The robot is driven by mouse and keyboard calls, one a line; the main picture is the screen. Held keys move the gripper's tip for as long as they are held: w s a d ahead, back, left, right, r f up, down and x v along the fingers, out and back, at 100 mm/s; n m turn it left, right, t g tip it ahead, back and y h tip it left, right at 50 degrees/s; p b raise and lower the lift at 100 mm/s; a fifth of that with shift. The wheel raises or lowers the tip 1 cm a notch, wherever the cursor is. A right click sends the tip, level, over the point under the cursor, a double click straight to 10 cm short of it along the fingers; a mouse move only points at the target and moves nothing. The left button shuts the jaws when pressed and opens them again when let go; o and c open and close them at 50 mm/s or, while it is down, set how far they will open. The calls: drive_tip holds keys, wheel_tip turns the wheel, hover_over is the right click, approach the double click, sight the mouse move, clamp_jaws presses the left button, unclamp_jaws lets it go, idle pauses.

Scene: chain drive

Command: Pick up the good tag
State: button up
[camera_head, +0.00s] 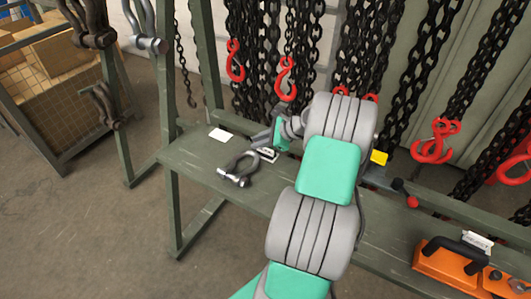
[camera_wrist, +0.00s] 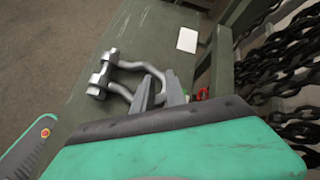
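A blank-looking white tag (camera_head: 220,134) lies on the green bench at its left end. It also shows in the wrist view (camera_wrist: 188,39). A bit of green and red shows just right of the fingers, mostly hidden. I cannot tell which tag is the good one.
A grey shackle (camera_head: 239,169) lies on the bench (camera_head: 195,158) beside my gripper. A yellow tag (camera_head: 379,157) is right of my arm. A tag reading "REJECT" (camera_head: 478,241) sits by an orange device (camera_head: 447,264). Black chains with red hooks (camera_head: 286,79) hang behind.

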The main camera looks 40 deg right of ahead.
sight(266, 150)
drive_tip(key=s+d+f+m, duration=0.1)
drive_tip(key=d, duration=0.1)
drive_tip(key=s+d+f+m+t, duration=0.1)
drive_tip(key=d+m, duration=0.1)
drive_tip(key=s+d+f+m+t, duration=0.1)
drive_tip(key=s+d+m, duration=0.1)
drive_tip(key=shift+d, duration=0.4)
drive_tip(key=shift+d+f+m+t, duration=0.15)
drive_tip(key=shift+m+t, duration=0.15)
drive_tip(key=shift+m, duration=0.2)
drive_tip(key=x, duration=0.7)
drive_tip(key=shift+f, duration=0.35)
drive_tip(key=shift+c, duration=0.5)
clamp_jaws()
